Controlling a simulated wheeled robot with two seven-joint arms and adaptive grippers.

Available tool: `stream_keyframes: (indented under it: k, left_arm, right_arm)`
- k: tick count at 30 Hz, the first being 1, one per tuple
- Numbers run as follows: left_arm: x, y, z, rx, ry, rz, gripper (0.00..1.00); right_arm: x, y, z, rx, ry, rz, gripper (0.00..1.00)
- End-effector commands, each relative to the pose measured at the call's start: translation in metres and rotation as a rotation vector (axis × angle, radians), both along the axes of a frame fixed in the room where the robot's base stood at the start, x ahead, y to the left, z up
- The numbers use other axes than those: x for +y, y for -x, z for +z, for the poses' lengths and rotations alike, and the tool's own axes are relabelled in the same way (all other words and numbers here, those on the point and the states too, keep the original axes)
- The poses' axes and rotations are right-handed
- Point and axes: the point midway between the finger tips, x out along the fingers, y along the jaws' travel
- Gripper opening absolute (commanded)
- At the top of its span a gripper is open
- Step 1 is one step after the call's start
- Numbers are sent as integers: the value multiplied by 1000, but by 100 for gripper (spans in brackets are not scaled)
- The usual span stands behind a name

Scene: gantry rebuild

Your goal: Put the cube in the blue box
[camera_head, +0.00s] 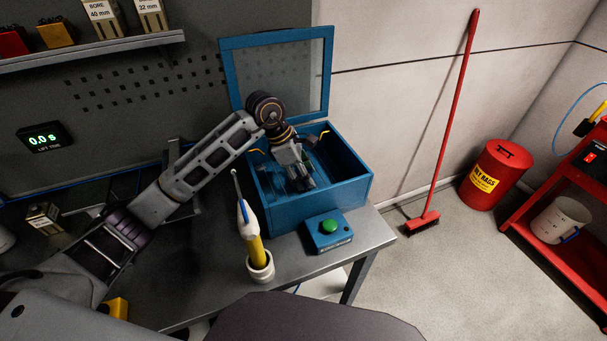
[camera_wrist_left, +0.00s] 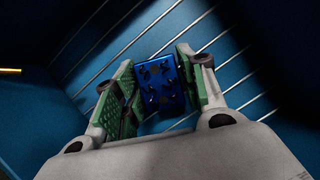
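The blue box (camera_head: 318,205) stands on the metal bench with its framed lid (camera_head: 228,85) raised. My left gripper (camera_head: 304,184) reaches down into the open box, over its interior. In the left wrist view, a dark blue cube (camera_wrist_left: 160,84) with small marks on its faces sits between the green-padded fingers of my left gripper (camera_wrist_left: 165,90). The pads lie close against both its sides, and the gripper looks shut on it. The cube is not clear in the head view. Whether it touches the box floor cannot be told. My right gripper is not in view.
A blue button box with a green button (camera_head: 328,227) stands in front of the box. A white cup (camera_head: 261,268) holding a yellow-handled tool stands at its front left. A shelf (camera_head: 90,52) with small blocks is at upper left. A red broom (camera_head: 449,125) leans right.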

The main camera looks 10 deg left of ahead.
Motion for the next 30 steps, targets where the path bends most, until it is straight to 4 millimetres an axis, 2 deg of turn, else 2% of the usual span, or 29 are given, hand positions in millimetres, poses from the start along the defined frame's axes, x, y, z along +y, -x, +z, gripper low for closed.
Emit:
stream_keyframes:
  k: [3, 18, 23, 30]
  left_arm:
    - [0, 0, 1, 0, 0, 0, 57]
    - [0, 0, 4, 0, 0, 0, 57]
    - [6, 0, 18, -4, -1, 1, 57]
    - [19, 3, 49, -4, -1, 2, 57]
  right_arm:
    - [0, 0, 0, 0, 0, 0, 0]
    - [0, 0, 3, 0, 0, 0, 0]
    - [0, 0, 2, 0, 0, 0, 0]
    - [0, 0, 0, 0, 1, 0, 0]
